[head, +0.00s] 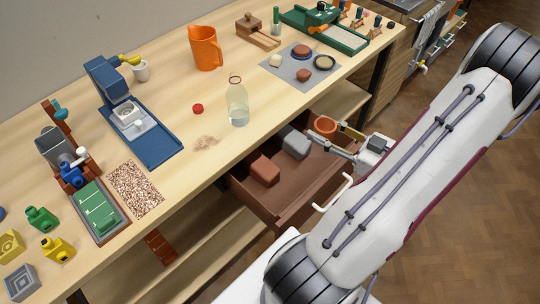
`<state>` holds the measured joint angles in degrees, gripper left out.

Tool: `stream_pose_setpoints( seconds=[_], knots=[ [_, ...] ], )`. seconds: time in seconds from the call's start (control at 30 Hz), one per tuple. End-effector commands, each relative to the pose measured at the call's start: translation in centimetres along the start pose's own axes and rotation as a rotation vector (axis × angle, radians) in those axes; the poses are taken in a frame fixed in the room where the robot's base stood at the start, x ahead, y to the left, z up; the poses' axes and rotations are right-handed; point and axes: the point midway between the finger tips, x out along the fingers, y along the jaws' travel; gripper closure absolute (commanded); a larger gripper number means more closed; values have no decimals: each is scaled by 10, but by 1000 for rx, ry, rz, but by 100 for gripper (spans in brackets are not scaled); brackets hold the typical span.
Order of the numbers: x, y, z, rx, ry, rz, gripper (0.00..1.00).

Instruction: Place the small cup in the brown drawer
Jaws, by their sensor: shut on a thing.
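The brown drawer (298,183) is pulled open below the front of the workbench. A small terracotta cup (325,125) shows at the drawer's back right corner, with its open mouth facing up. My gripper (331,139) reaches in from the right and is shut on the cup at its near side. The cup appears inside or just above the drawer; I cannot tell whether its base touches the drawer floor. The fingertips are small in view and partly blend with the cup.
The drawer's pale handle (334,194) sticks out in front. A glass bottle (237,103) stands near the bench edge above. The drawer's front right floor is clear.

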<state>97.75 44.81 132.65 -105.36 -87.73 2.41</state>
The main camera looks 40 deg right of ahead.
Motion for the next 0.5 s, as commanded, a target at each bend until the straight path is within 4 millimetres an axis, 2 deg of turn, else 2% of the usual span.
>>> stream_pose_setpoints(
  seconds=[0.27, 0.5],
  knots=[
    [0, 0, 4, 1, 1, 1, 90],
    [1, 0, 24, 3, 1, 1, 90]
  ],
)
